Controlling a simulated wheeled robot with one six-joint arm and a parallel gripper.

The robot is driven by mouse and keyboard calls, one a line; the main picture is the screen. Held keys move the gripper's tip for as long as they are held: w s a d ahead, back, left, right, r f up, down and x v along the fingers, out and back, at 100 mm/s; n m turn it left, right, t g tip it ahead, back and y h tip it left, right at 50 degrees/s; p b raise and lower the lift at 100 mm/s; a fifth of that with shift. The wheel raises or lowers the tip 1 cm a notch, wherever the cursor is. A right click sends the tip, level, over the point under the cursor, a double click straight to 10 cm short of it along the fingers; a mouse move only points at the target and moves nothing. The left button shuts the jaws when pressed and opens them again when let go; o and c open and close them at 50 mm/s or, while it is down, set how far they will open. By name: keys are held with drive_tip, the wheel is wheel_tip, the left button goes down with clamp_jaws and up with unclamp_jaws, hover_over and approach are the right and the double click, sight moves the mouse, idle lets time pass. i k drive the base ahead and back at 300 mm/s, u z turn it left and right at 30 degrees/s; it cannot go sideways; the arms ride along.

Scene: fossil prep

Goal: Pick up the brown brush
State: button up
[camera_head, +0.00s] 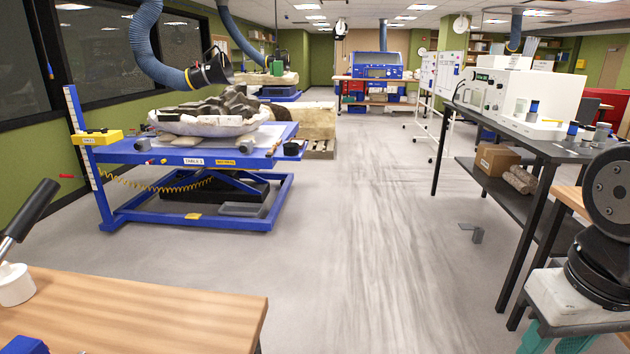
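I cannot make out the brown brush for certain. A small dark object (291,148) lies at the right end of the blue lift table (190,156), and a thin reddish-brown piece (273,148) shows just left of it. Both are too small to tell whether either is a brush. My gripper is not in view.
A wooden tabletop (140,315) fills the front left. A dark bench (520,135) with white instruments (515,92) stands at the right. A small grey object (477,234) lies on the floor near it. The aisle (350,240) between is mostly clear.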

sight(270, 152)
drive_tip(key=z, duration=0.2)
drive_tip(key=i, duration=1.9)
drive_tip(key=u, duration=0.55)
drive_tip(key=i, duration=1.6)
drive_tip(key=u, duration=0.6)
drive_tip(key=i, duration=0.4)
drive_tip(key=u, duration=0.7)
drive_tip(key=i, duration=2.2)
drive_tip(key=z, duration=0.65)
drive_tip(key=i, duration=0.3)
drive_tip(key=z, duration=0.15)
